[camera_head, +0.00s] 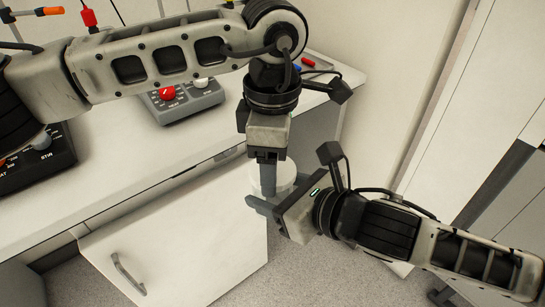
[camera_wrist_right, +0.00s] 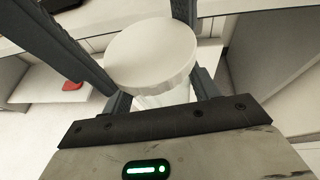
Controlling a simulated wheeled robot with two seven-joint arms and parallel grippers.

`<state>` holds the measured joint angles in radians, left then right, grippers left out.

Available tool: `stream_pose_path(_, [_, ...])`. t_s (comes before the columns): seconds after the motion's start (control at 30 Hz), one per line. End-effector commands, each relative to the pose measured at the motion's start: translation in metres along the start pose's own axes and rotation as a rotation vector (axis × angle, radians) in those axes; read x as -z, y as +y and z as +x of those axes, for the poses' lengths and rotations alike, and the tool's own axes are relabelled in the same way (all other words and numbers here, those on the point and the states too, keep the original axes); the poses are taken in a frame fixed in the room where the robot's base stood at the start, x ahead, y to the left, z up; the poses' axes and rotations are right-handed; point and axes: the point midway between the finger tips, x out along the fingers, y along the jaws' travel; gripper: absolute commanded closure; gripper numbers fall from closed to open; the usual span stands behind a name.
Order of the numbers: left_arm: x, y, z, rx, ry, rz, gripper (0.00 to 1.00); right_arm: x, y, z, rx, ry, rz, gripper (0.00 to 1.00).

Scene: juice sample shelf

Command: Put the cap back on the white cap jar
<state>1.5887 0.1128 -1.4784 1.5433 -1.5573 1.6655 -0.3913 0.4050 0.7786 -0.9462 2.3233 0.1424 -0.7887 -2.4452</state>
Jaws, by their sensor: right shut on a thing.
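The white jar cap (camera_wrist_right: 150,52) is a round disc at the middle of the right wrist view. It sits over the jar's pale body (camera_wrist_right: 165,97), of which only a little shows; I cannot tell whether it is fully seated. In the head view the cap (camera_head: 286,175) is partly hidden by fingers. My right gripper (camera_head: 262,205) comes from the right and is shut on the jar below the cap. My left gripper (camera_head: 268,178) points down from above. Its fingers are spread around the cap's sides, with no clear grip on it.
The white counter (camera_head: 130,165) is at the left. It holds a grey control box with a red knob (camera_head: 167,93) and a dark device (camera_head: 40,160). A cabinet door (camera_head: 190,255) with a handle is below. Open floor (camera_head: 310,275) lies beneath the grippers.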

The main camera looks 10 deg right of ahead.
Motion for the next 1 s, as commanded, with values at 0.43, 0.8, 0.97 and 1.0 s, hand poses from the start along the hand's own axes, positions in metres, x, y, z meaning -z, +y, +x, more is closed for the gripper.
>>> stream_pose_path(0.43, [-0.0001,-0.0001,0.0003,-0.001,0.000,1.139,0.62,0.0003,0.0001,0.0000,0.000,0.001,0.000,1.00])
stream_pose_path(0.8, [0.0000,0.0000,0.0006,-0.002,0.000,1.633,0.62,0.0003,0.0001,0.0001,0.000,0.001,0.000,1.00])
stream_pose_path(0.97, [-0.0002,0.0000,0.0007,-0.002,0.000,1.632,0.09,0.0002,0.0002,0.0000,-0.001,0.001,0.000,1.00])
stream_pose_path(1.0, [-0.0005,-0.0001,0.0007,-0.003,-0.001,1.632,0.09,0.0001,0.0004,0.0000,-0.001,0.000,0.000,1.00])
